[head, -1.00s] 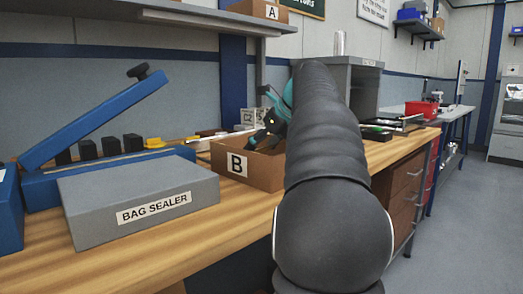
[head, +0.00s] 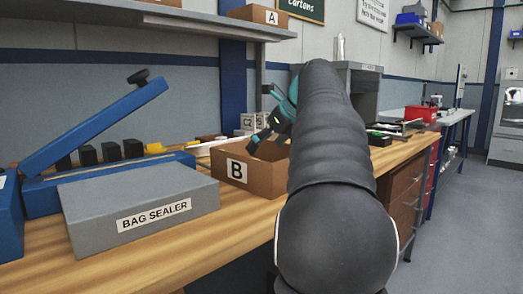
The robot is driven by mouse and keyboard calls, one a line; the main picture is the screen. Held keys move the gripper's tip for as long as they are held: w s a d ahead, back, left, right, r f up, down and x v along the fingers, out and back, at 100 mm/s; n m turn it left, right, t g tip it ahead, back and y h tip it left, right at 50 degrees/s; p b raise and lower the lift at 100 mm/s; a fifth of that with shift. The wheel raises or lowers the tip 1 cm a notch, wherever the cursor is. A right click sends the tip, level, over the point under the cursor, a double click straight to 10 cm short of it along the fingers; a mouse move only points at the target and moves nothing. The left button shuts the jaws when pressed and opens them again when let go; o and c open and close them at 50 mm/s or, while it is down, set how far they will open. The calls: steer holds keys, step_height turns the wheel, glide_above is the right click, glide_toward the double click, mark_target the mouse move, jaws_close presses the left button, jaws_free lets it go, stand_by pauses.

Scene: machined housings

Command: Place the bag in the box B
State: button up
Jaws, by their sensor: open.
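Box B (head: 236,171) is an open brown carton with a white "B" label, standing on the wooden bench in the head view. My gripper (head: 256,144) is black and teal and sits over the box's opening, tilted down to the left. Its fingers are open and I see nothing between them. No bag is visible; the inside of the box is hidden by its front wall and by my arm.
The grey bag sealer (head: 140,203) with its raised blue arm stands left of the box. Box A (head: 262,15) is on the shelf above. Small grey bins (head: 252,121) stand behind box B. A red bin (head: 421,114) is further right.

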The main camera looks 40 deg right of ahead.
steer(key=a+p+v, duration=0.1)
steer(key=p+v, duration=0.1)
steer(key=v, duration=0.7)
steer(key=shift+s+d+r, duration=0.25)
steer(key=shift+d+r, duration=0.1)
steer(key=shift+d, duration=0.15)
stand_by(1.8)
